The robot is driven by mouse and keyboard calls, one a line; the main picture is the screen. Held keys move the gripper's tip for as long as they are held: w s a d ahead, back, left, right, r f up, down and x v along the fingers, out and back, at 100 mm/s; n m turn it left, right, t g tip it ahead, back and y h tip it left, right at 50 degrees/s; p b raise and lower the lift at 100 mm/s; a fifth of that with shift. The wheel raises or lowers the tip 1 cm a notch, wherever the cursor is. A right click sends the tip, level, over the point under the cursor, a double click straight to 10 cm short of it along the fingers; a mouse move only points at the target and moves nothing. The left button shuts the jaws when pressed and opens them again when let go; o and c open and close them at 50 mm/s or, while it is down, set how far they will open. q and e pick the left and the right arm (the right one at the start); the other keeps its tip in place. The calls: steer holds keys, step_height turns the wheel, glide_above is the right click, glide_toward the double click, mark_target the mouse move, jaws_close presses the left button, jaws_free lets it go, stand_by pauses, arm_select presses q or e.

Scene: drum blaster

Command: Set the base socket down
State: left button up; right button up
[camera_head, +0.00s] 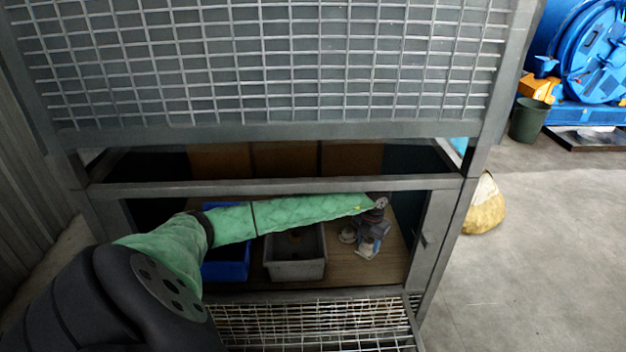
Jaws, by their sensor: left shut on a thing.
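My left arm, in a green sleeve, reaches through the front opening of a grey metal cabinet. My left gripper (369,238) is at the right part of the shelf, pointing down. It is shut on a small pale thing, likely the base socket (364,252), which is partly hidden by the fingers and low over the wooden shelf (340,270). I cannot tell whether it touches the shelf. Another small grey part (348,236) is just left of the gripper. My right gripper is not in view.
A grey bin (296,270) and a blue bin (228,270) stand on the shelf left of the gripper. A metal crossbar (280,187) runs above my forearm, and a right-hand post (437,235) bounds the opening. A yellow sack (485,207) stands outside on the floor.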

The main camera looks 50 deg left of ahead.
arm_select(q)
steer(key=shift+s+d, duration=0.1)
steer(key=shift+f, duration=4.75)
steer(key=shift+f, duration=0.15)
steer(key=o, duration=1.4)
step_height(320, 180, up, 12)
steer(key=shift+r, duration=0.15)
